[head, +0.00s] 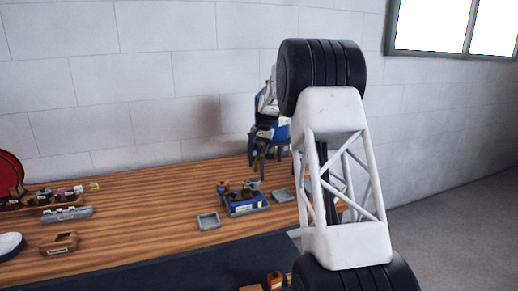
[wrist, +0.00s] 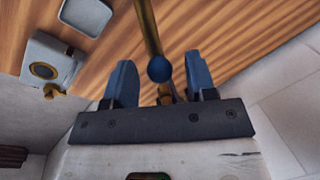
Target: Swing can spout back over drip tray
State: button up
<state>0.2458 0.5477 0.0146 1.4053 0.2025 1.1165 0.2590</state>
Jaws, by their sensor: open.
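In the wrist view, my gripper (wrist: 158,62) is open, with its two blue fingers on either side of a thin brass rod (wrist: 147,25) carrying a round blue knob (wrist: 159,69). Both fingers look apart from the knob. The rod may be the can's spout, but I cannot tell; its lower end is hidden by my gripper. A shallow grey tray (wrist: 85,14), possibly the drip tray, lies at the upper left of that view. In the head view, my gripper (head: 262,164) points down over the back of the bench; what is between its fingers is too small to make out.
A grey box with a brass fitting (wrist: 55,66) sits left of my gripper in the wrist view. In the head view, a blue-and-grey device (head: 246,204) and small trays (head: 209,221) stand on the wooden bench (head: 145,215). Several small items lie at the left; the wall is behind.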

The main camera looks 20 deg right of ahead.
grip_shut()
jog(key=shift+s+d, duration=0.1)
jog(key=shift+d, duration=0.05)
jog(key=s+d+n+g, duration=0.1)
jog(key=d+n, duration=0.7)
jog(key=n, duration=0.1)
jog(key=shift+s+d+g, duration=0.15)
jog(key=shift+g, duration=0.15)
dwell(0.3)
dwell(0.4)
grip_release()
